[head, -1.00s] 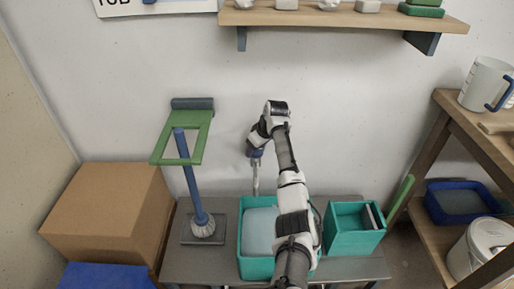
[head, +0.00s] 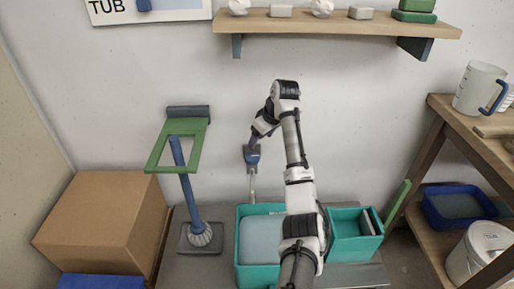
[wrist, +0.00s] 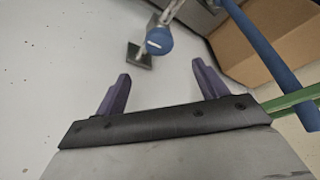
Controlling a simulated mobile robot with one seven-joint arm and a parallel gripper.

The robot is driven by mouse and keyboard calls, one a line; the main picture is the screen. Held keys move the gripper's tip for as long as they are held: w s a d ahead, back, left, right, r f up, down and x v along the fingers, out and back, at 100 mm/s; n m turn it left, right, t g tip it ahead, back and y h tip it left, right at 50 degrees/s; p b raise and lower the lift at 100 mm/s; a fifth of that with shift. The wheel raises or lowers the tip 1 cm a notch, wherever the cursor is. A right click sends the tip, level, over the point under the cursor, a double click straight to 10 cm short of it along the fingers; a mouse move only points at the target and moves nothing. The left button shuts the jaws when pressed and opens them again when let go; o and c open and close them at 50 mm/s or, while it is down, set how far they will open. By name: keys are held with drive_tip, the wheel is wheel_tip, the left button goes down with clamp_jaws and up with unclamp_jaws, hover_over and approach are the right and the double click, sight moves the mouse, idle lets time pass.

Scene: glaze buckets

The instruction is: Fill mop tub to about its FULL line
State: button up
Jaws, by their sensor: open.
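The teal mop tub (head: 239,262) stands on the grey bench, with a pale grey-blue liquid surface (head: 260,240) inside it. My forearm covers part of its right side, and I see no FULL line. A metal tap (head: 252,188) rises behind the tub against the wall. In the wrist view, the tap's round blue knob (wrist: 159,40) lies just beyond my fingertips, centred between them and apart from them. My gripper (wrist: 160,88) is open and empty, its two purple fingers spread. I cannot see whether water is running.
A smaller teal compartment (head: 352,248) sits right of the tub. A shelf (head: 335,24) is above; a wooden rack (head: 440,130) with a pitcher (head: 480,88) stands right.

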drive_tip(key=shift+v, duration=1.45)
